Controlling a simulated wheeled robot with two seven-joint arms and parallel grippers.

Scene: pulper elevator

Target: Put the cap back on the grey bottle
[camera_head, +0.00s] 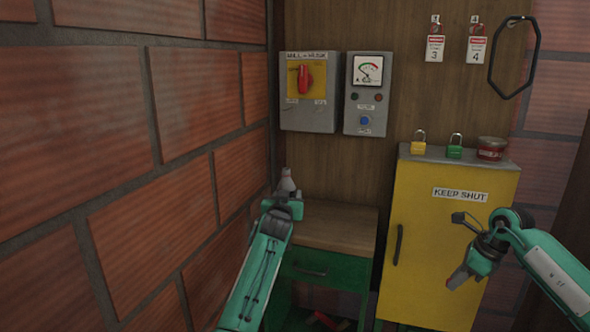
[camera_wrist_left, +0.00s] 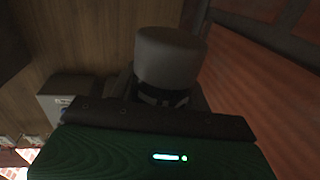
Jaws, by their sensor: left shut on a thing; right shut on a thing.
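My left gripper (camera_head: 284,205) is shut on the grey bottle (camera_head: 286,184), holding it up beside the brick wall, over the left side of the wooden-topped cabinet. In the head view its tapered, narrow top points up. In the left wrist view a plain grey, rounded part of the bottle (camera_wrist_left: 170,58) rises beyond my dark fingers. My right gripper (camera_head: 460,277) points down and left in front of the yellow cabinet, well apart from the bottle. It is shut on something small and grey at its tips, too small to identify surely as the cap.
The yellow cabinet (camera_head: 431,240) carries a yellow padlock (camera_head: 419,149), a green padlock (camera_head: 454,152) and a red tin (camera_head: 491,155). A switch box (camera_head: 307,115) and meter box (camera_head: 367,127) hang behind. The low cabinet's wooden top (camera_head: 340,226) looks clear. The brick wall (camera_head: 120,170) is close at left.

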